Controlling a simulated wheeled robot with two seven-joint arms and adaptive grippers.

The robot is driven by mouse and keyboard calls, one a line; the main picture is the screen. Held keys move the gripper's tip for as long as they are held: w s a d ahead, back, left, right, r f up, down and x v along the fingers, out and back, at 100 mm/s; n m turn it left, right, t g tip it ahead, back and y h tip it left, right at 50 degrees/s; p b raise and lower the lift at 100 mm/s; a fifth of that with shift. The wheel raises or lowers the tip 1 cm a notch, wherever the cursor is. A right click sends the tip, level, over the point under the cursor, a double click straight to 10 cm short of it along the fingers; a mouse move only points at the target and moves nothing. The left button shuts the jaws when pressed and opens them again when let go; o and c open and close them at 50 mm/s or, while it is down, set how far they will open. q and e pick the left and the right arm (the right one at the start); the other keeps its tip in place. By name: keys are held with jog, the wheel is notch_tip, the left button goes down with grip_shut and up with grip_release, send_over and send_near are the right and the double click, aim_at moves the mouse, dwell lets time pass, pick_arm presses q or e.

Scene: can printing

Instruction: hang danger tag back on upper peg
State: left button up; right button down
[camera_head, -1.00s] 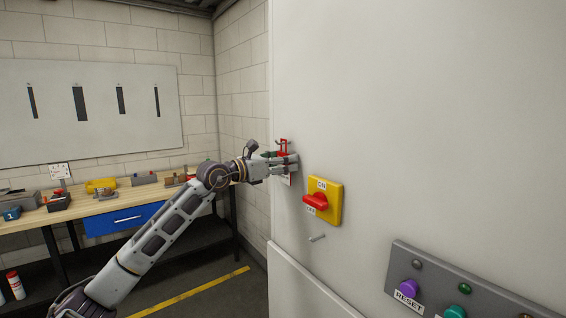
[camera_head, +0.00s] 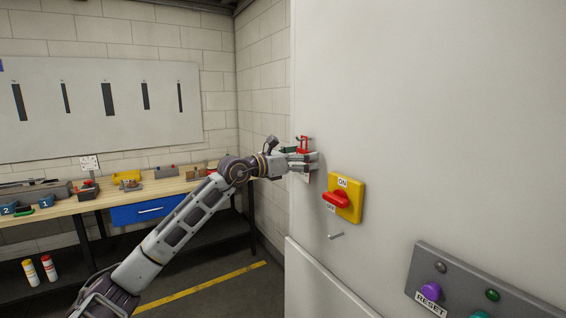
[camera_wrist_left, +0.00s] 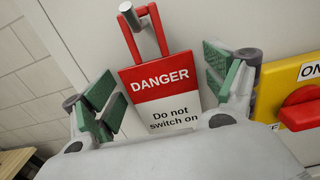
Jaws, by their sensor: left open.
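The danger tag (camera_wrist_left: 161,92) is a red and white card reading "DANGER Do not switch on", with a red loop at its top. In the left wrist view it hangs at the cabinet face, its loop around a pale peg end (camera_wrist_left: 126,7). My left gripper (camera_wrist_left: 160,88) is open, with its green-padded fingers apart on either side of the tag. In the head view the left gripper (camera_head: 304,160) covers most of the tag, and the red loop (camera_head: 304,143) shows above it. The lower peg (camera_head: 336,236) is bare. My right gripper is out of view.
A yellow switch box with a red handle (camera_head: 336,199) is right of the tag, close to the gripper. A grey button panel (camera_head: 470,282) is lower right. A workbench (camera_head: 75,205) with tools stands at the left.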

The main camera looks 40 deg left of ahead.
pick_arm(q)
jog(key=shift+s, duration=0.15)
jog(key=v, duration=1.1)
jog(key=shift+s+a, duration=0.2)
jog(key=shift+s, duration=0.05)
dwell(0.8)
jog(key=shift+f, duration=0.15)
dwell(0.5)
